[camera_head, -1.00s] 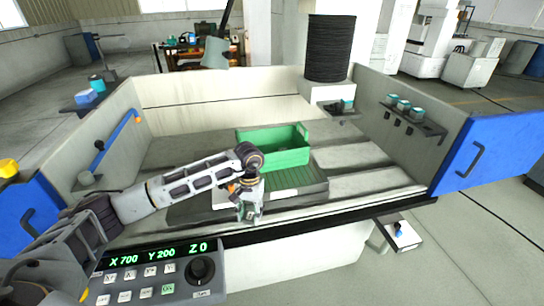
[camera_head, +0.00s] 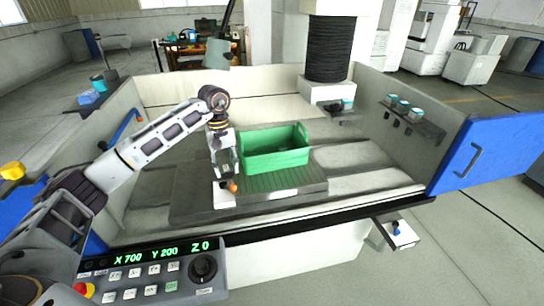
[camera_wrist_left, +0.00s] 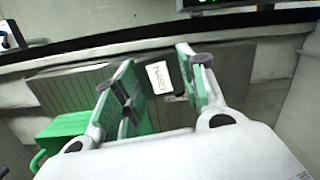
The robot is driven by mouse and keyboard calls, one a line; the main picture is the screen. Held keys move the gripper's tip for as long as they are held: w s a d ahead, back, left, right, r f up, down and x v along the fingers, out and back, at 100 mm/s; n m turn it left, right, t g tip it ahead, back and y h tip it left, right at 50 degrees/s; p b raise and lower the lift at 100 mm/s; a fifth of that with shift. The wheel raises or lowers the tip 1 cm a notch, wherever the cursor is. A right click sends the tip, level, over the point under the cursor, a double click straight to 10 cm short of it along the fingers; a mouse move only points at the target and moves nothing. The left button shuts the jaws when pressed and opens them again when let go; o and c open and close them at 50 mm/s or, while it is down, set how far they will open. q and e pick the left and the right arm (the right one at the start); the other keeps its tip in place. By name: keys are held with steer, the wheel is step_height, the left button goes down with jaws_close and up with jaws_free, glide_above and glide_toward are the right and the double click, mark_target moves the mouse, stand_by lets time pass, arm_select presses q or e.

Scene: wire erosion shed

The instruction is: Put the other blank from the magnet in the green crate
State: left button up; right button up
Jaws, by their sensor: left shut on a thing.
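My left gripper (camera_head: 224,172) points down just left of the green crate (camera_head: 272,155), above the left end of the dark grooved magnet plate (camera_head: 290,181). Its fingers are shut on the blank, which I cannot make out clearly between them. In the left wrist view the green-padded fingers (camera_wrist_left: 156,60) stand apart, over the plate and a white label (camera_wrist_left: 160,77). The crate (camera_wrist_left: 65,125) shows at the left of that view, partly behind a finger. The crate's floor is hidden by its front wall. My right gripper is not in view.
A white plate (camera_head: 224,199) with an orange knob (camera_head: 233,187) lies just below my left gripper. A black column (camera_head: 330,48) rises at the back. Tank walls and a blue door (camera_head: 485,152) bound the right. A control panel (camera_head: 160,273) sits in front.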

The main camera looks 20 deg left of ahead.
arm_select(q)
steer(key=n, duration=0.1)
steer(key=r+n, duration=0.1)
steer(key=shift+s+a+r+n, duration=0.1)
steer(key=shift+a+n, duration=0.1)
steer(key=shift+n, duration=0.1)
steer(key=n, duration=0.3)
steer(key=shift+s+r+t, duration=0.15)
steer(key=shift+r+t, duration=0.15)
steer(key=shift+r, duration=0.1)
steer(key=shift+s+d+r+n, duration=0.1)
steer(key=shift+r+n, duration=0.05)
steer(key=shift+n, duration=0.95)
steer(key=n, duration=0.3)
steer(key=shift+s+r+t+h, duration=0.1)
steer(key=shift+s+t+h, duration=0.05)
steer(key=shift+t+h, duration=0.15)
steer(key=shift+s+d+n, duration=0.1)
steer(key=shift+d+n, duration=0.05)
steer(key=shift+n, duration=0.95)
steer(key=shift+w+n, duration=0.2)
steer(key=shift+n, duration=0.8)
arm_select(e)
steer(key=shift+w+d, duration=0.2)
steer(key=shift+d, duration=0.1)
arm_select(q)
steer(key=shift+w+n, duration=0.1)
steer(key=shift+n, duration=0.2)
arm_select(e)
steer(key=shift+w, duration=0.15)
